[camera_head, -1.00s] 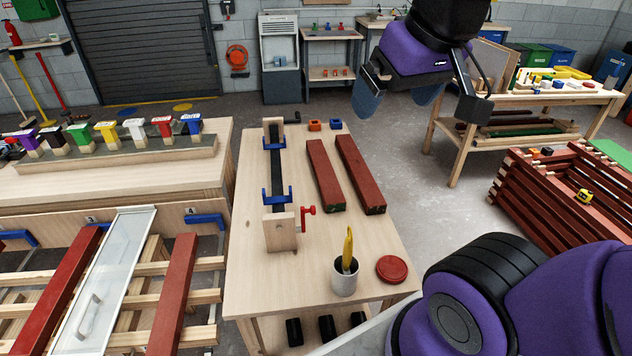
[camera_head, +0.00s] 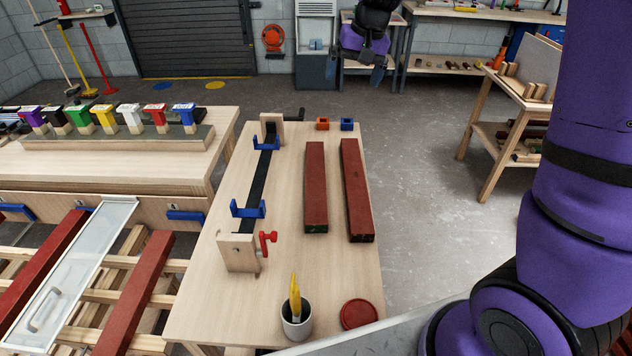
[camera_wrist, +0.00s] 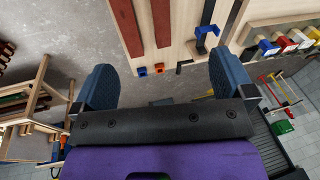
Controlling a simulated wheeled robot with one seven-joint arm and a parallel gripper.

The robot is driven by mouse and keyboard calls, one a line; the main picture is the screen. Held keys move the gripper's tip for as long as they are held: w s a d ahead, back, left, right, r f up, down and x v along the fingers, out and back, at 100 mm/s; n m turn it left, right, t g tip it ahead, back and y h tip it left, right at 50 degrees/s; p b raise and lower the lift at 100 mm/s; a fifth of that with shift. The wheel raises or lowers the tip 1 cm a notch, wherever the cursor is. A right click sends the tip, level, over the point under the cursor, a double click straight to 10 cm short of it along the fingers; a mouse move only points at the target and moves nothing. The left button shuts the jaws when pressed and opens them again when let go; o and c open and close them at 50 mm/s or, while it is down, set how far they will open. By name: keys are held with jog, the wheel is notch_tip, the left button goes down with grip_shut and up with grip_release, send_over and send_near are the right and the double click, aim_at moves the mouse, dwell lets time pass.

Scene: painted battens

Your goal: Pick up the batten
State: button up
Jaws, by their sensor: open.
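Two red-brown battens lie side by side on the light wooden table (camera_head: 290,300), lengthwise to it: a left batten (camera_head: 316,187) and a right batten (camera_head: 357,190) with a dark near end. In the wrist view two battens show at the top, one (camera_wrist: 126,25) left of the other (camera_wrist: 161,22). My gripper (camera_head: 360,64) hangs in the air beyond the table's far edge, clear of both battens. In the wrist view its blue fingers (camera_wrist: 163,82) stand wide apart with nothing between them.
A clamping jig with blue brackets (camera_head: 248,208) stands left of the battens. An orange block (camera_head: 322,123) and a blue block (camera_head: 347,124) sit at the far edge. A cup with a yellow tool (camera_head: 297,319) and a red disc (camera_head: 359,313) are in front.

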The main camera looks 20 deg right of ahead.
jog(key=w+a+f+g, duration=0.1)
jog(key=w+f, duration=0.4)
jog(key=f, duration=0.2)
jog(key=w+a+f, duration=0.1)
jog(key=w+f, duration=0.5)
jog(key=f, duration=0.2)
jog(key=g+h, duration=0.1)
jog(key=h, duration=0.1)
send_over(315, 176)
notch_tip(315, 176, down, 17)
jog(key=shift+m, duration=0.4)
jog(key=f, duration=0.5)
jog(key=shift+d+f, duration=0.3)
jog(key=shift+d, duration=0.1)
jog(key=shift+a+f, duration=0.15)
jog(key=shift+f, duration=1.2)
jog(key=shift+a+f, duration=0.15)
jog(key=shift+f, duration=1.15)
jog(key=c, duration=1.4)
jog(key=shift+o, duration=0.2)
jog(key=shift+r, duration=0.1)
